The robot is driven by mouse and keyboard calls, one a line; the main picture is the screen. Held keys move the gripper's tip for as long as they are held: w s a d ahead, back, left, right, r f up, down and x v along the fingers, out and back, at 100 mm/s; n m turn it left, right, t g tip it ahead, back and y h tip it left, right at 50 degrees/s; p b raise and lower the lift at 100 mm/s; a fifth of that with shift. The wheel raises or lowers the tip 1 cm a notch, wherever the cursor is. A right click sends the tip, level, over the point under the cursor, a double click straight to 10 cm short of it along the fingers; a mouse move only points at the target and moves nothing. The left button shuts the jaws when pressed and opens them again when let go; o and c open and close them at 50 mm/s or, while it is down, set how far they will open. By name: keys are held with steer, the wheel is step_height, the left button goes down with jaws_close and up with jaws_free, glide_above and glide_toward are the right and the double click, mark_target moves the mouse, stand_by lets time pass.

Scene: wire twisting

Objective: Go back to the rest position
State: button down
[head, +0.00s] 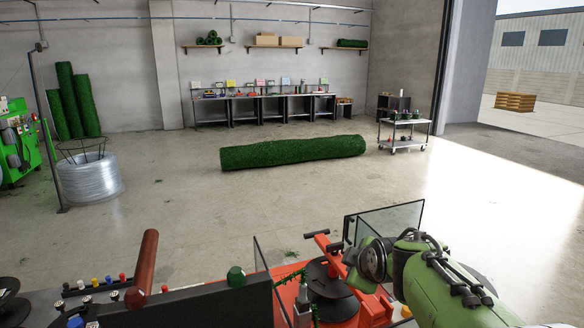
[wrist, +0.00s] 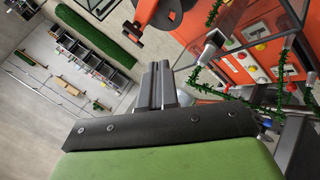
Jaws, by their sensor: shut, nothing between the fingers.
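My gripper (wrist: 158,84) shows in the wrist view as two dark fingers side by side, closed together with nothing between them. In the head view my green arm reaches in from the lower right over the orange-red machine (head: 378,308); I cannot make out the fingertips clearly there. The machine also shows in the wrist view (wrist: 252,55), to the right of my gripper. Green tinsel-like twisted wire (wrist: 283,72) runs along that machine, apart from my fingers. A bit of it shows in the head view (head: 289,276).
A clear panel (head: 395,221) stands close beside my arm. A brown-red handle (head: 142,268) sticks up at the lower left. A green roll (head: 292,153) lies on the floor, with a wire coil (head: 92,180) left and a cart (head: 404,134) right. The floor between is open.

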steer(key=s+f+m+g, duration=0.1)
steer(key=s+m, duration=0.5)
steer(key=s, duration=1)
steer(key=s+d+m+g+h, duration=0.1)
steer(key=s+m, duration=0.6)
steer(key=s, duration=0.9)
steer(key=shift+s+d+f+g, duration=0.2)
steer(key=shift+d+f+g, duration=0.15)
steer(key=shift+g, duration=0.45)
